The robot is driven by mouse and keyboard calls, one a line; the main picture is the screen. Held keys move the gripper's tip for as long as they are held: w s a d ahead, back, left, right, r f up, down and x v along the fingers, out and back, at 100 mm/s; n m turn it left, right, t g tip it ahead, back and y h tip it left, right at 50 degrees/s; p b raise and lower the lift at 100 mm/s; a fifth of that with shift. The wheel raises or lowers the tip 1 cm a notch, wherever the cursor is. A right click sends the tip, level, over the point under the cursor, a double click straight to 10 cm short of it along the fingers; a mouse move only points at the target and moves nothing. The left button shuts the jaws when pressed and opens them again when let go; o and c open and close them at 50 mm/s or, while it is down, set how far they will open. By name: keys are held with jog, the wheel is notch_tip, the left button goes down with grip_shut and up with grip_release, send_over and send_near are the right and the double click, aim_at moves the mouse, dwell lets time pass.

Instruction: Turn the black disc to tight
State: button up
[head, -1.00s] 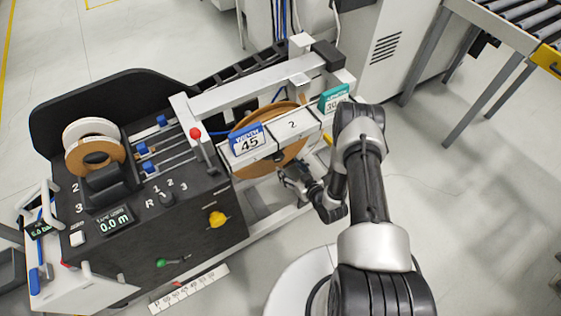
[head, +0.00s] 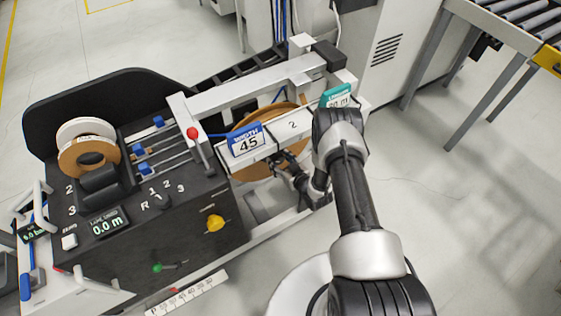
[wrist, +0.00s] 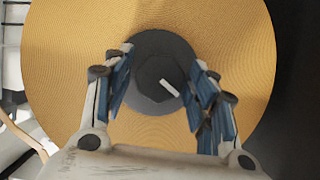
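In the wrist view, the black disc (wrist: 150,98) sits at the centre of a large round tan coil (wrist: 65,50). A darker raised knob on it carries a short white mark (wrist: 170,88), which slants down to the right. My gripper (wrist: 161,72) is open, with one blue-padded finger on each side of the knob and nothing held. I cannot tell how far the fingertips are from the disc's face. In the head view, my gripper (head: 283,163) is in front of the coil (head: 250,170), under the white beam; the disc is hidden there.
The black control panel (head: 140,240) has a red-knobbed lever (head: 193,133) and a yellow knob (head: 215,223). Open floor lies to the right.

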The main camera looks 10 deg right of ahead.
jog(key=c, duration=0.8)
jog(key=shift+o, duration=0.2)
jog(key=m+y, duration=0.1)
jog(key=m, duration=0.1)
jog(key=m+y, duration=0.1)
jog(key=m, duration=0.1)
jog(key=shift+d+f+g+y, duration=0.1)
jog(key=shift+d+g+y, duration=0.1)
jog(key=shift+g+y, duration=0.15)
jog(key=m+y, duration=0.3)
jog(key=m, duration=0.1)
jog(key=shift+m, duration=0.3)
jog(key=o, duration=1)
jog(key=shift+o, duration=0.2)
